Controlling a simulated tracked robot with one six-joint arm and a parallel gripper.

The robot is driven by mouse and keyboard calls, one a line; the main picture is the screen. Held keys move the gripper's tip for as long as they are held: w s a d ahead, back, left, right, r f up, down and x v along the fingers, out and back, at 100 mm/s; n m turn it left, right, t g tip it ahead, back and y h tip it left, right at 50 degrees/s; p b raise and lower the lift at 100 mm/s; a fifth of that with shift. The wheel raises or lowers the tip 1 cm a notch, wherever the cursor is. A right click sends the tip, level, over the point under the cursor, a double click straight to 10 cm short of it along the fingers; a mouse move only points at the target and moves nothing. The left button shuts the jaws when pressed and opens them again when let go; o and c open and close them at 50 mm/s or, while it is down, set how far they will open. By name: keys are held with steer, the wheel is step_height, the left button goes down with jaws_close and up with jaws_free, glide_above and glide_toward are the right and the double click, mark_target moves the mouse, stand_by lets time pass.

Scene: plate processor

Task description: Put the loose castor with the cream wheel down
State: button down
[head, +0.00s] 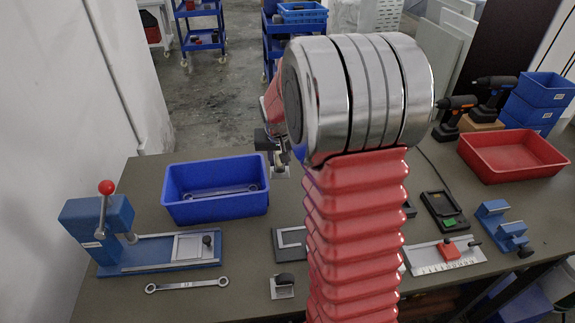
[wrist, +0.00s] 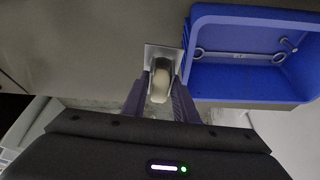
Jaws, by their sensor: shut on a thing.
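The castor with the cream wheel (wrist: 160,84) is between the two fingers of my gripper (wrist: 159,96) in the wrist view. Its square metal plate (wrist: 157,53) faces away from my palm. In the head view my gripper (head: 272,142) is partly hidden behind my arm, and the castor (head: 282,161) shows small beneath it, close to the back right of the blue bin (head: 217,208). The castor appears held off the table. Another castor (head: 283,284), with a dark wheel, stands on the table front.
A spanner lies in the blue bin and another spanner (head: 187,285) lies on the table (head: 240,260). A blue press (head: 100,228) stands left and a dark plate with a light frame (head: 288,240) lies mid-table. A red tray (head: 512,158) and drills (head: 455,115) are right. My arm hides the middle.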

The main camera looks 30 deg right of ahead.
steer(key=w+a+r+n, duration=0.1)
steer(key=w+a+r, duration=0.2)
steer(key=a, duration=0.5)
steer(key=w+a+r+n, duration=0.1)
steer(key=w+a+r, duration=0.2)
steer(key=a+r, duration=0.3)
steer(key=w+a+r+n+y, duration=0.1)
steer(key=a+r, duration=0.3)
steer(key=a, duration=0.5)
steer(key=shift+w+a+r+t, duration=0.3)
steer(key=shift+w, duration=0.6)
steer(key=shift+s, duration=0.15)
